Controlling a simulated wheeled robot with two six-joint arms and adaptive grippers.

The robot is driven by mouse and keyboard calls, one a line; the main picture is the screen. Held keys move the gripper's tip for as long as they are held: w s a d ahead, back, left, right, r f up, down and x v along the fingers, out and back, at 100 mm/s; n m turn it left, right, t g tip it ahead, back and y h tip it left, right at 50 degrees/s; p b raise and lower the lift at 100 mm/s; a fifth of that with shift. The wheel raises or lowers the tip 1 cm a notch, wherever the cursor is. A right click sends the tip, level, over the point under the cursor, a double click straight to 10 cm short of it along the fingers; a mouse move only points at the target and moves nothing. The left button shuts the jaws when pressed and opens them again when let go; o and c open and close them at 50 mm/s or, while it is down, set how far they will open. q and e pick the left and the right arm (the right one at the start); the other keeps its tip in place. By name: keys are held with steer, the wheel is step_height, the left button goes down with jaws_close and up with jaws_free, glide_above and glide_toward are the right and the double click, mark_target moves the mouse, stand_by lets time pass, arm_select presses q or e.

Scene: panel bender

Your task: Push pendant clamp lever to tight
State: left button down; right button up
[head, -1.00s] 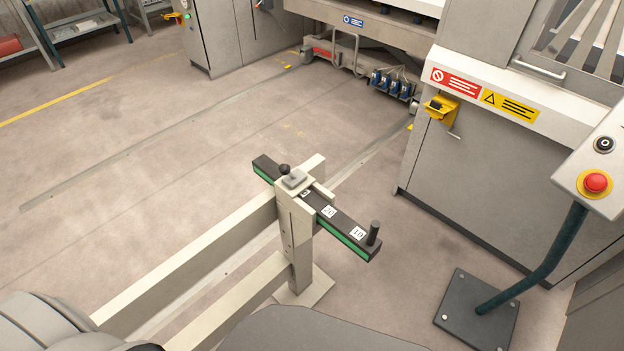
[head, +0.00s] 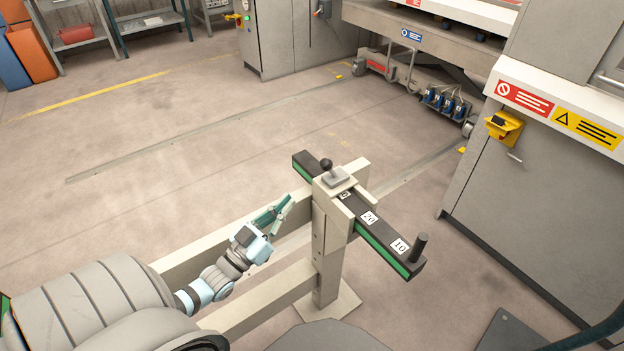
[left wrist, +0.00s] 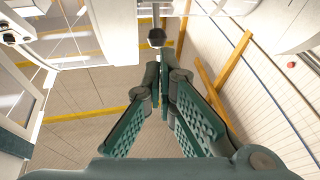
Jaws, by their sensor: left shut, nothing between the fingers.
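My left gripper (head: 289,202) is shut and empty in the head view. It points up and to the right, just left of a cream slide block (head: 334,197) on a dark scale bar. A black ball-knobbed lever (head: 326,164) stands on this block, a little apart from my fingertips. In the left wrist view my gripper (left wrist: 164,68) has its tips together, and a dark round knob (left wrist: 157,37) shows just beyond them. I cannot tell whether they touch. The pendant head is out of view; part of its teal post (head: 597,331) shows. No lever is clearly marked as its clamp.
The dark scale bar (head: 387,246) sits across a cream post (head: 329,262), with an upright black pin (head: 419,248) at its near end. Cream rails run left from the post. A grey machine cabinet (head: 500,190) stands right. Floor at left is clear.

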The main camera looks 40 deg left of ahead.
mark_target(330, 169)
arm_select(q)
steer(key=b+x, duration=0.1)
steer(key=x, duration=0.8)
steer(key=shift+w, duration=0.25)
